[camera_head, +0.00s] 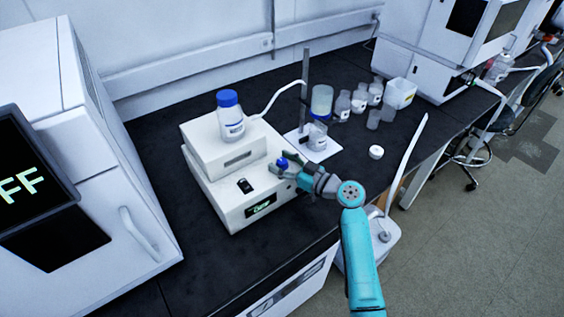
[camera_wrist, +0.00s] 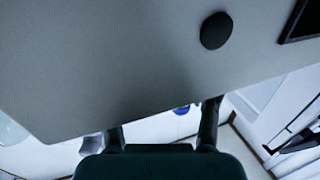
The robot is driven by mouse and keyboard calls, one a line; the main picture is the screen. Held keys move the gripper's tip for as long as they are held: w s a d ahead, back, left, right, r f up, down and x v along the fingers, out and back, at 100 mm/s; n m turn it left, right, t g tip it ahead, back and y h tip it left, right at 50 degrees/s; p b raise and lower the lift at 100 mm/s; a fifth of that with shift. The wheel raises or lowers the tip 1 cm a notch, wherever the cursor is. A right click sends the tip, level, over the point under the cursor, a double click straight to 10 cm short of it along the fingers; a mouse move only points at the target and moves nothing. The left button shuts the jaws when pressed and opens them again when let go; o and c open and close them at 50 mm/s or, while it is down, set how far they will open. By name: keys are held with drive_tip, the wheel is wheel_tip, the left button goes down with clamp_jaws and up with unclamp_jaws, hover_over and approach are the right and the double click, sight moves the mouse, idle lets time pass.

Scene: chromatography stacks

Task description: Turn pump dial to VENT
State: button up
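The pump is a white two-tier unit (camera_head: 232,205) on the dark bench in the head view. Its lower front carries a small lit display (camera_head: 260,206), its text too small to read surely. A blue dial (camera_head: 282,162) shows at the unit's right end. My gripper (camera_head: 283,166) is at this dial, with its fingers around or beside it. In the wrist view, my gripper's two fingers (camera_wrist: 163,125) stand apart, with a small blue part (camera_wrist: 181,109) between them, nearer the right finger. The dial's markings and any finger contact cannot be made out.
A blue-capped bottle (camera_head: 230,116) stands on the unit, with a white tube leading from it. A stand with a white base (camera_head: 315,150), several jars and a white lid (camera_head: 376,152) are to the right. A large white instrument (camera_head: 85,150) stands at left.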

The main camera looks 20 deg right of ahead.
drive_tip(key=v, duration=1.2)
